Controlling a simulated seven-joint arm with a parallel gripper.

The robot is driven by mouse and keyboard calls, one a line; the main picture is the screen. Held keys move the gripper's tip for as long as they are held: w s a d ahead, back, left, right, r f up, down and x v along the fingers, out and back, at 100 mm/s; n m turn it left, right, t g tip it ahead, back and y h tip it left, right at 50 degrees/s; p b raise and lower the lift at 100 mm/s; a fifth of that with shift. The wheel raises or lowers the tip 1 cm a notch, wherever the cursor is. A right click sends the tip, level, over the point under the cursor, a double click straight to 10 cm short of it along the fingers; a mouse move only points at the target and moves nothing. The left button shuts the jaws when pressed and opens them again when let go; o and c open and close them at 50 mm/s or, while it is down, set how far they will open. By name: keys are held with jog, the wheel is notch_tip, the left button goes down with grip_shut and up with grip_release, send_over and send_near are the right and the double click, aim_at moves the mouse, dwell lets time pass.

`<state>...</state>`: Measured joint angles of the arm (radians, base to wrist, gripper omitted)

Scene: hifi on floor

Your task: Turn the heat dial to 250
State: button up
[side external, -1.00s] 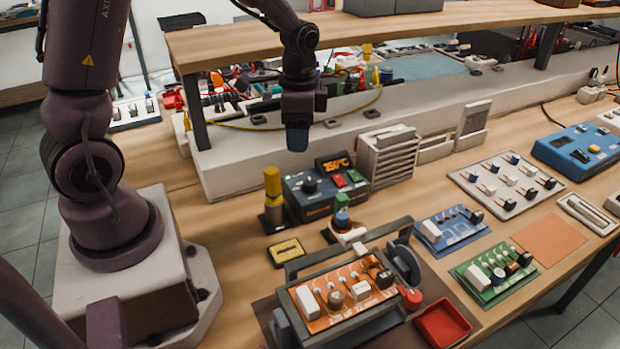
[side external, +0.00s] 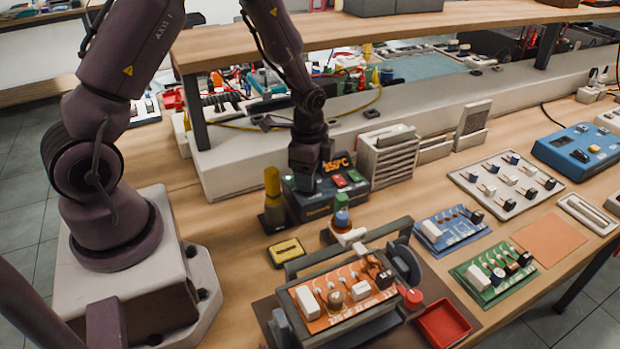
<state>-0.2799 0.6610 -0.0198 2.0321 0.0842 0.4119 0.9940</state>
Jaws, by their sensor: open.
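The soldering station (side external: 322,207) is a dark box on the wooden bench, with an orange lit display (side external: 337,164) that seems to read 150 or 250 °C; the first digit is hard to tell. My gripper (side external: 307,176) points down right over the left part of the station's face, where the heat dial is. The dial is hidden behind the gripper. The gripper is open, and I cannot tell whether its fingers touch the dial.
A yellow-topped stand (side external: 272,192) is close at the station's left, and a white slatted rack (side external: 388,156) at its right. A small stand with a blue-green top (side external: 342,218) is in front. The wooden shelf (side external: 400,28) overhangs behind.

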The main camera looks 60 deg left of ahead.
jog(key=shift+w+f, duration=0.1)
jog(key=shift+f, duration=1)
jog(key=c, duration=0.9)
jog(key=shift+c, duration=0.2)
